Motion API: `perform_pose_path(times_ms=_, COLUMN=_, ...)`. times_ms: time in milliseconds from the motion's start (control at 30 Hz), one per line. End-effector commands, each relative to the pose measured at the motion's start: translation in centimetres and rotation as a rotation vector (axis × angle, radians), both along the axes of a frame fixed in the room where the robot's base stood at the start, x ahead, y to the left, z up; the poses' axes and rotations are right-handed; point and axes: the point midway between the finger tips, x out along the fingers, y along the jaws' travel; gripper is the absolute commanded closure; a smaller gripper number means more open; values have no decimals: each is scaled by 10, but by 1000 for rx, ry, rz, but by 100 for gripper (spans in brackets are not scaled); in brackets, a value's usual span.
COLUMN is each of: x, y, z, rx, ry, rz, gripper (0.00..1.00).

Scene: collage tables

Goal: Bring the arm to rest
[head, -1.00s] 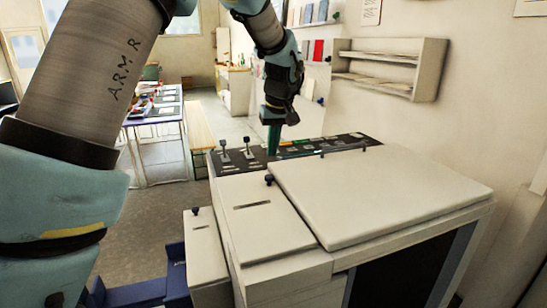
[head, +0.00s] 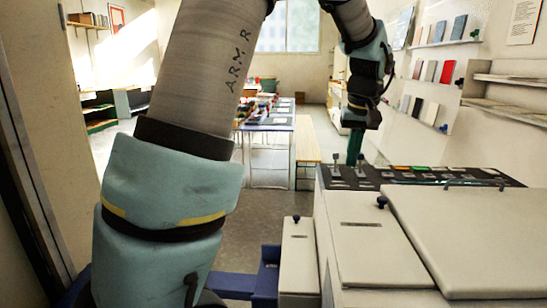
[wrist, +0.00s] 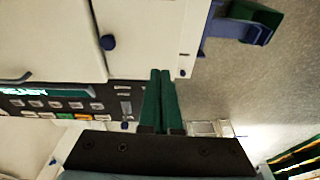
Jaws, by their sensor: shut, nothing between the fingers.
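My gripper (head: 355,148) hangs from my raised arm, pointing down near the far left corner of the machine's control panel in the head view. In the wrist view its two green fingers (wrist: 161,78) lie side by side, shut with nothing between them. The fingers show over the left edge of the white machine (head: 375,240), close to the end of its black control panel (head: 425,176). I cannot tell the exact height of the fingertips above it.
The machine fills the lower right, with a blue bracket (head: 268,270) at its left side. A long table with goods (head: 266,118) and a wooden bench (head: 306,142) stand behind. Wall shelves (head: 448,43) are at the right. Floor between bench and machine looks clear.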

Motion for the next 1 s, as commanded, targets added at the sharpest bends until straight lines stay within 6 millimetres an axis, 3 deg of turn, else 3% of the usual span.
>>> perform_pose_path(times_ms=33, x=2, y=40, z=-13, rx=-1, ry=20, rz=18, gripper=100)
perform_pose_path(times_ms=200, x=-17, y=146, z=-55, rx=-15, ry=56, rz=28, gripper=100)
perform_pose_path(times_ms=300, x=-42, y=198, z=-76, rx=-22, ry=67, rz=39, gripper=100)
perform_pose_path(times_ms=400, x=-69, y=237, z=-94, rx=-27, ry=73, rz=49, gripper=100)
perform_pose_path(times_ms=600, x=-108, y=276, z=-113, rx=-28, ry=77, rz=58, gripper=100)
perform_pose_path(times_ms=1000, x=-115, y=281, z=-117, rx=-27, ry=77, rz=57, gripper=100)
